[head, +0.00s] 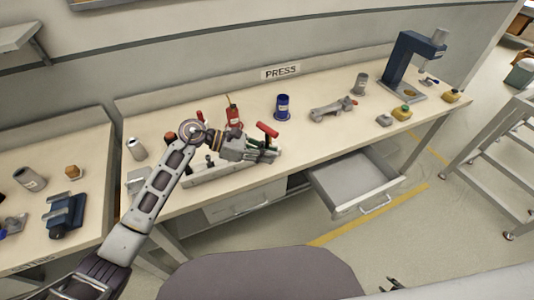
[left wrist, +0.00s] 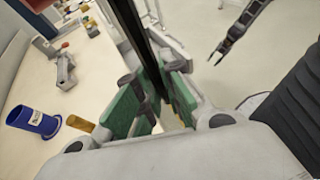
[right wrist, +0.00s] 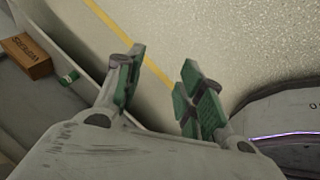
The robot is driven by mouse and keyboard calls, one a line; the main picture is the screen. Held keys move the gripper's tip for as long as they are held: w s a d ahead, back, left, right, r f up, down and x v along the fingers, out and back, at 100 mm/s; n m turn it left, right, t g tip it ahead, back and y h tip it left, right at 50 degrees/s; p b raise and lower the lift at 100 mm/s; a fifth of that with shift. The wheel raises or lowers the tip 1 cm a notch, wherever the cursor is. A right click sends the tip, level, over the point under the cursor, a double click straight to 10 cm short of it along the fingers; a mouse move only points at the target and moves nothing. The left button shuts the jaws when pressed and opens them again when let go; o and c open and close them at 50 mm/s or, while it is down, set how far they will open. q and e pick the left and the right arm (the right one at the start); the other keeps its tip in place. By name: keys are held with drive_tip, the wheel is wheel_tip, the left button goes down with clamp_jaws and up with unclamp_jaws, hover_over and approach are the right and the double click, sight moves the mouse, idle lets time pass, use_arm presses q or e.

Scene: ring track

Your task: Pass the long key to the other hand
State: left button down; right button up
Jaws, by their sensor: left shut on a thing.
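The long key (left wrist: 140,40) is a dark straight bar in the left wrist view. It runs from the top edge down between the green pads of my left gripper (left wrist: 155,95), which is shut on it. In the head view, my left gripper (head: 268,152) is above the front part of the press bench. A red bar (head: 267,130) shows just above its fingers; I cannot tell if it belongs to the key. My right gripper (right wrist: 162,78) is open and empty above the floor. Part of it seems to show at the head view's bottom edge (head: 394,285).
The press bench (head: 330,132) holds a blue cup (head: 283,106), a grey part (head: 332,108) and a blue press (head: 408,65). An open drawer (head: 345,182) juts out below the bench's front. A box (right wrist: 27,57) lies at the right wrist view's left. A chair-like grey shape fills the front.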

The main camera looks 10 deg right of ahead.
drive_tip(key=s+a+f+m+g, duration=0.1)
drive_tip(key=s+a+f+m, duration=0.1)
drive_tip(key=a, duration=0.6)
drive_tip(key=s+a+f+m+g, duration=0.2)
drive_tip(key=s+a+f, duration=0.2)
drive_tip(key=a, duration=0.5)
drive_tip(key=s+a+f+m+g+y, duration=0.1)
drive_tip(key=a+f, duration=0.3)
drive_tip(key=a, duration=0.5)
drive_tip(key=shift+s+m, duration=0.4)
drive_tip(key=shift+s, duration=0.5)
